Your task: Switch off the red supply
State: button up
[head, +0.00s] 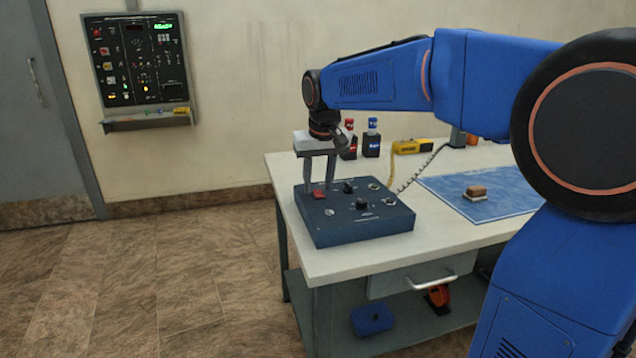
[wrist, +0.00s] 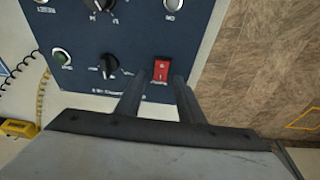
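A dark blue control box (head: 365,232) sits on the near left corner of the white table. Its red switch (head: 318,193) is at the box's left side, and it also shows as a red rocker in the wrist view (wrist: 161,70). My gripper (head: 320,188) points down over the box with its fingers apart. In the wrist view the two fingers (wrist: 162,82) stand on either side of the red switch, with a gap to it. I cannot tell whether the fingertips touch the panel, nor which way the rocker is set.
Black knobs (head: 361,204) and round buttons share the panel. Behind stand two small bottles (head: 371,138) and a yellow handset (head: 412,146) with a coiled cord. A brush-like block (head: 476,192) lies on a blue mat (head: 510,187). A lit panel (head: 139,60) hangs on the wall.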

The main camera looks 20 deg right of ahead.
jog(key=shift+r, duration=0.1)
jog(key=v, duration=1.7)
jog(key=shift+s+r, duration=0.1)
